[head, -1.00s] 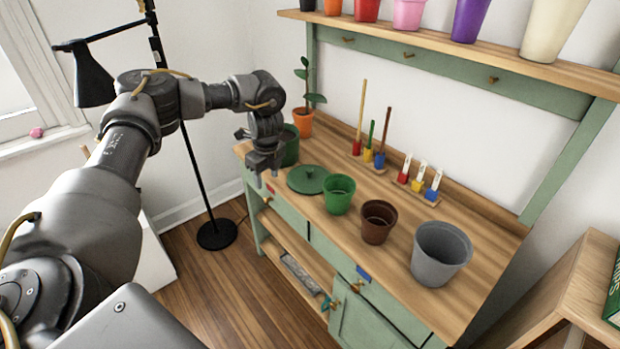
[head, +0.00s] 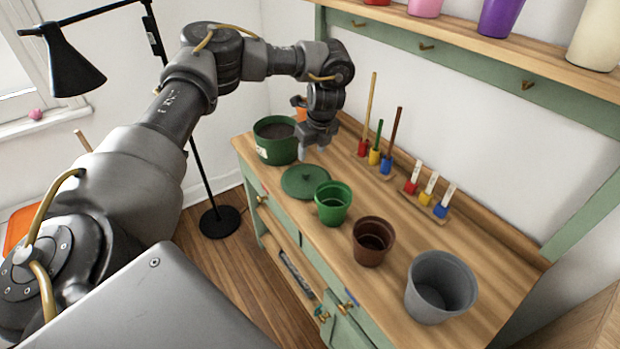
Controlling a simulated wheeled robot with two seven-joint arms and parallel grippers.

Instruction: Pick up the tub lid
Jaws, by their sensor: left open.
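The tub lid (head: 304,182) is a round dark green disc with a small knob at its middle. It lies flat on the wooden top of the green bench, in front of the dark green tub (head: 277,146) and behind the bright green pot. My left gripper (head: 315,157) is open and empty, pointing down just above the lid's far side, with a gap still showing to the lid. My right gripper is out of the picture.
A green pot (head: 333,205), a brown pot (head: 369,246) and a grey pot (head: 438,291) stand in a row on the bench (head: 483,242). Upright tools stand in a holder (head: 375,163) along the back. A shelf with coloured pots hangs above. A black lamp (head: 75,66) stands left.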

